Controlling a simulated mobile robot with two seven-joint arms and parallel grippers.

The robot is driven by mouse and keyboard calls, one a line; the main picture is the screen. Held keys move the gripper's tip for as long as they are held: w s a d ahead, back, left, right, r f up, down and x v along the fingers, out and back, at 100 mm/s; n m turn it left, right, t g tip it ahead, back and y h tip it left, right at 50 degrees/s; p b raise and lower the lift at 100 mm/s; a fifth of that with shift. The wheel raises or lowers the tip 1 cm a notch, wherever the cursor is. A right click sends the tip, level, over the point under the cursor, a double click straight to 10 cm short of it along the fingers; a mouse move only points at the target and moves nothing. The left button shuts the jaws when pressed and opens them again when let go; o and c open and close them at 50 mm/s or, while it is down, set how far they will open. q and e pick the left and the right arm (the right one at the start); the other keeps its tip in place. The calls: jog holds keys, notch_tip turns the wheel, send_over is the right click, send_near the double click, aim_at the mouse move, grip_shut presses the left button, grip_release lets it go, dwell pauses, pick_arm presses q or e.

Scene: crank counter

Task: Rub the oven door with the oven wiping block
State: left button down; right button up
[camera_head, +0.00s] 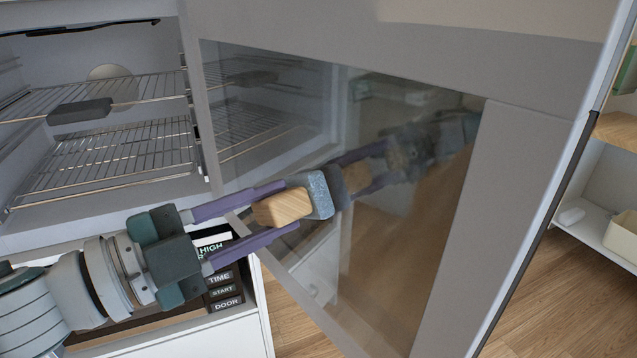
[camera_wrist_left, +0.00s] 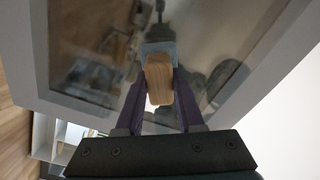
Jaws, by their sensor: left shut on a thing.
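The oven door (camera_head: 520,170) stands open, with a grey frame around a dark reflective glass pane (camera_head: 410,200). My left gripper (camera_head: 282,213) is shut on the wooden part of the oven wiping block (camera_head: 284,207). The block's blue-grey pad (camera_head: 319,194) faces the glass and appears to touch it or lie very close to it. The glass mirrors the block and my arm. In the left wrist view the wooden grip (camera_wrist_left: 158,80) sits between the purple fingers, with the pad beyond it toward the door (camera_wrist_left: 268,85). My right gripper is not in view.
The oven cavity at the left holds wire racks (camera_head: 110,155) and a dark block (camera_head: 80,110) on the upper rack. A control panel (camera_head: 222,280) lies below my left gripper. White shelving (camera_head: 595,220) stands at the right, beyond the door's edge.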

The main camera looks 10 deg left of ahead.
pick_arm(q)
jog(key=shift+w+a+f+b, duration=0.1)
jog(key=shift+w+a+b, duration=0.25)
jog(key=shift+w+a, duration=0.5)
jog(key=shift+a, duration=0.15)
jog(key=shift+d, duration=0.1)
jog(key=shift+s+d+r+p, duration=0.25)
jog(key=shift+s+d+p, duration=0.2)
jog(key=shift+d, duration=0.1)
jog(key=shift+s+d+p, duration=0.4)
jog(key=shift+s+d, duration=0.35)
jog(key=shift+d, duration=0.15)
jog(key=shift+s+d+f, duration=0.1)
jog(key=shift+d, duration=0.1)
